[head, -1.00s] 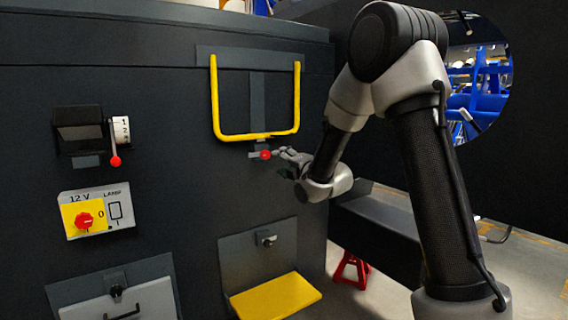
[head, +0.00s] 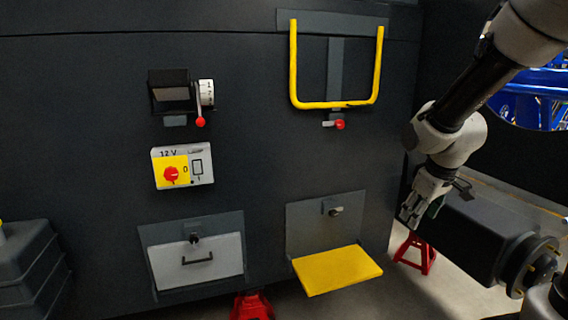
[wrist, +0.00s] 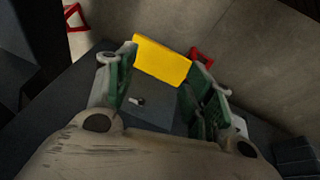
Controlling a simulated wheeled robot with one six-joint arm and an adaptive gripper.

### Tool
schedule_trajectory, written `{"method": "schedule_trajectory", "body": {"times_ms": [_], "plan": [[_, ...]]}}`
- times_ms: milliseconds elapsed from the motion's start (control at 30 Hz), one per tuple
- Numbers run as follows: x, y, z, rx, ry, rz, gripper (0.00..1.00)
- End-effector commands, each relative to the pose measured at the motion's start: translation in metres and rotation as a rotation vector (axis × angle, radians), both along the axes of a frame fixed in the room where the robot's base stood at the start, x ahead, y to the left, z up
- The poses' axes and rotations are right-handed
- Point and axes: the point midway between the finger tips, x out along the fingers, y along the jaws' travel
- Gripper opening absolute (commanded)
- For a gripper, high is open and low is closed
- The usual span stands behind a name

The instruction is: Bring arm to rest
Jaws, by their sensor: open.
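My gripper (head: 424,205) hangs at the right of the head view, pointing down, apart from the dark chassis panel (head: 260,160). Its jaws are open and empty. In the wrist view my gripper (wrist: 160,95) shows its two green-padded fingers spread apart. Between and beyond them lie the yellow step plate (wrist: 162,62) and a small latch knob (wrist: 137,101). My arm reaches in from the upper right of the head view.
The yellow guard bar (head: 294,65) and a red-knobbed lever (head: 339,125) are left of my gripper. A red-handled selector (head: 200,122), a 12 V switch box (head: 205,165), the step (head: 338,271) and a red stand (head: 415,254) also show. Dark machinery (head: 470,240) stands close right.

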Motion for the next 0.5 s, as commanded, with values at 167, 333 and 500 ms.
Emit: {"method": "schedule_trajectory", "body": {"times_ms": [167, 333, 500], "plan": [[-0.126, -0.012, 0.043, 0.088, 0.166, -0.340, 0.53], [-0.188, -0.013, 0.072, 0.139, 0.134, -0.422, 0.53], [-0.200, -0.015, 0.095, 0.172, 0.005, -0.424, 0.53]]}}
